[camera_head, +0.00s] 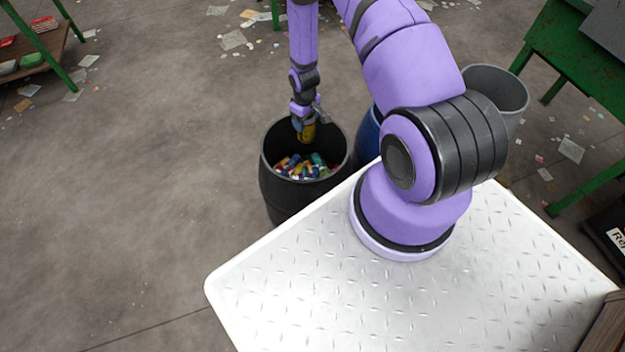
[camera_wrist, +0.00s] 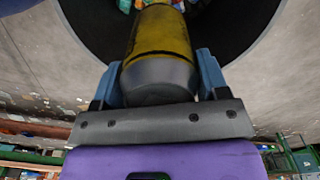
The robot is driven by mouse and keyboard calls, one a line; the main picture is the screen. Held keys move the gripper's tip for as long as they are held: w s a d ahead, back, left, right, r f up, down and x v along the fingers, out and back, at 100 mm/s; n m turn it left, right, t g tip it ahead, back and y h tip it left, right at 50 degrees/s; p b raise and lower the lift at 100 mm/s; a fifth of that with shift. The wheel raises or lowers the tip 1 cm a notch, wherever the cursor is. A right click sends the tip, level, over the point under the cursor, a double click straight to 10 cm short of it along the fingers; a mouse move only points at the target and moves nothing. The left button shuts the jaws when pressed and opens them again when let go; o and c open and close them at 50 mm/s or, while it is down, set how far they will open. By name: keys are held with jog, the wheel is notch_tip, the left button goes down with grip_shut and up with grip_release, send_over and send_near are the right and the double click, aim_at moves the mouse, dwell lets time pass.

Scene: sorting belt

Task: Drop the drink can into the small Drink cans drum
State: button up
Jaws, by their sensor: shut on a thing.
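My gripper (camera_head: 305,124) points down over the mouth of a black drum (camera_head: 290,200). It is shut on a yellow drink can with a grey end, and the can (camera_head: 308,132) hangs at the drum's opening. In the wrist view the can (camera_wrist: 160,52) sits between the two blue fingers (camera_wrist: 160,80), with the drum's dark interior (camera_wrist: 235,25) beyond it. Several colourful cans (camera_head: 305,166) lie inside the drum. No label on the drum is readable in these views.
A blue drum (camera_head: 368,138) stands right of the black drum, partly hidden by my arm. A grey bin (camera_head: 497,88) stands farther right. Green-legged tables (camera_head: 572,60) are at the edges. Litter is scattered on the floor.

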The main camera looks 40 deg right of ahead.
jog(key=shift+d+f, duration=0.2)
jog(key=shift+f, duration=2.85)
jog(key=o, duration=1)
jog(key=shift+c, duration=0.2)
jog(key=shift+r, duration=0.15)
notch_tip(320, 180, up, 10)
jog(key=shift+s+r, duration=0.1)
jog(key=shift+r, duration=0.15)
